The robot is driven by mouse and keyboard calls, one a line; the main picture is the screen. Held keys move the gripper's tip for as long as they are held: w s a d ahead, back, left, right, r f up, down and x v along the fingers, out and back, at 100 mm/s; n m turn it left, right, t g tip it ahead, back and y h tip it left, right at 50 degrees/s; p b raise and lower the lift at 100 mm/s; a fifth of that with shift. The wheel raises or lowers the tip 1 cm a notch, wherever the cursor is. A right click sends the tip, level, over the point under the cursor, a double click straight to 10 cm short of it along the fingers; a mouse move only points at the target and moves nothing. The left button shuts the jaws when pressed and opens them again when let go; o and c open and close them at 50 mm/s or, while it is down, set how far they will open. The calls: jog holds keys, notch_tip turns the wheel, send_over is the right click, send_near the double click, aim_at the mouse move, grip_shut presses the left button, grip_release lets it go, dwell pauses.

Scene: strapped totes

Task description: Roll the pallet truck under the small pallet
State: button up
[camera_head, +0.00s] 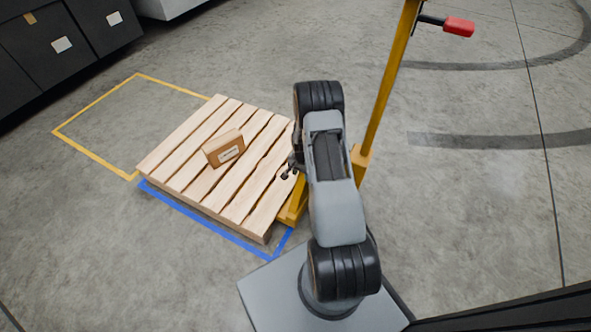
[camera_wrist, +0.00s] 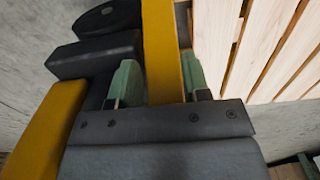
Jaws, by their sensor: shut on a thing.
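The yellow pallet truck (camera_head: 385,90) stands at the right side of the small wooden pallet (camera_head: 190,150). Its tall post leans up to a dark handle with a red grip (camera_head: 459,26). A low yellow part (camera_head: 293,208) shows at the pallet's right edge; my arm hides much of the truck, and I cannot tell how far any fork is under the pallet. In the wrist view, my gripper (camera_wrist: 158,80) is shut on a yellow bar of the truck (camera_wrist: 160,35), a green pad on each side. Pallet slats (camera_wrist: 270,45) show to the right of the bar.
A small brown box (camera_head: 224,148) lies on the pallet. The pallet sits over a blue floor outline (camera_head: 205,222); an empty yellow outline (camera_head: 92,113) lies beyond it to the left. Dark cabinets (camera_head: 60,45) stand at upper left. The concrete floor at right is clear.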

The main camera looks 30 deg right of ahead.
jog(key=o, duration=0.9)
jog(key=shift+w+a, duration=0.15)
jog(key=shift+w, duration=0.35)
jog(key=o, duration=0.4)
jog(key=shift+w+a, duration=0.25)
jog(key=shift+a, duration=0.15)
jog(key=shift+c, duration=0.2)
jog(key=shift+d, duration=0.15)
jog(key=shift+r, duration=0.1)
notch_tip(320, 180, up, 14)
jog(key=p, duration=0.4)
jog(key=shift+p, duration=0.35)
jog(key=shift+s, duration=0.1)
